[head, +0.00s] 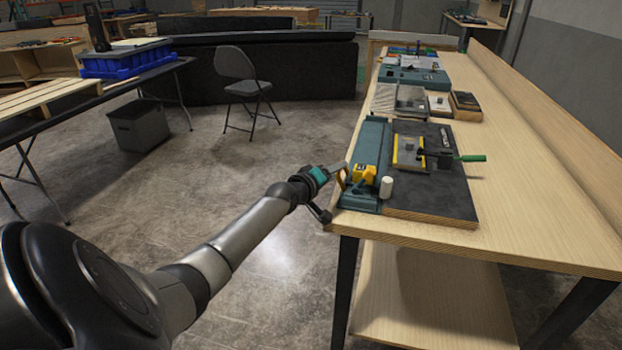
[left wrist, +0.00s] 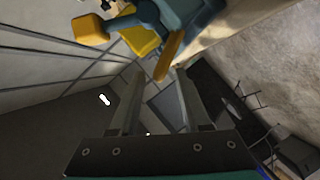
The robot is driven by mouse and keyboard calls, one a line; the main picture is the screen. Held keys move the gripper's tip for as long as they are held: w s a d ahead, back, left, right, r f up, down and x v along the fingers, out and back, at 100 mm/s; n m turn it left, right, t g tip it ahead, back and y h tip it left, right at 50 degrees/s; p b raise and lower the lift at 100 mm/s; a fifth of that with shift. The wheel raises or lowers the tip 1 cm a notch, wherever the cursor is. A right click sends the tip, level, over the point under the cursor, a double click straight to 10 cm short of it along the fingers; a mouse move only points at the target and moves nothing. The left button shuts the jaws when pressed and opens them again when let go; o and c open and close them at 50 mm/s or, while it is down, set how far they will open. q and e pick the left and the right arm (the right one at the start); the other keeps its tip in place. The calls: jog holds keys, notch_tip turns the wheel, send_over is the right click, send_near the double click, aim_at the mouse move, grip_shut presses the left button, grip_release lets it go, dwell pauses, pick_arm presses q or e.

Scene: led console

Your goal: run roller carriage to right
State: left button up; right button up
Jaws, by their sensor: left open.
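A teal base (head: 361,197) lies along the near left edge of the bench. A yellow block (head: 363,173) and a white cylinder (head: 386,187) sit at its near end; I take these for the roller carriage, but cannot be sure. My left gripper (head: 336,189) is open beside this end, just off the bench edge. In the left wrist view, an orange bar (left wrist: 169,57) reaches in between the open fingertips (left wrist: 158,75), with no clear contact. A blue-teal part and an orange-yellow block (left wrist: 89,29) show above it. My right gripper is not in view.
A dark board (head: 432,200) beside the teal base carries a yellow-edged plate (head: 409,152) and a green-handled tool (head: 470,158). More devices (head: 413,77) stand farther along the bench. The bench's right side (head: 530,190) is clear. A folding chair (head: 240,75) stands on the floor.

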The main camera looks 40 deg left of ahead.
pick_arm(q)
jog(key=p+v, duration=0.4)
jog(key=v, duration=0.9)
dwell(0.4)
jog(key=s+d+f+m+g, duration=0.2)
jog(key=s+f, duration=0.2)
jog(key=f, duration=0.6)
jog(key=s+d+f+m+g+b, duration=0.1)
jog(key=s+d+f+g, duration=0.2)
jog(key=f, duration=0.7)
jog(key=s+d+f+m+g, duration=0.2)
jog(key=s+f, duration=0.3)
jog(key=f, duration=0.5)
jog(key=s+d+f+m+g, duration=0.2)
jog(key=s+d+f, duration=0.4)
jog(key=s, duration=0.3)
jog(key=s+d+f+m+g+h+b, duration=0.1)
jog(key=s+d+f+m, duration=0.4)
jog(key=s, duration=0.5)
jog(key=s+d+f+m+g+h, duration=0.1)
jog(key=s+d+f+m+g, duration=0.3)
jog(key=s+d+f, duration=0.3)
jog(key=s, duration=0.3)
jog(key=shift+f+b, duration=0.3)
jog(key=shift+b, duration=0.1)
jog(key=shift+w, duration=0.1)
jog(key=shift+c, duration=0.2)
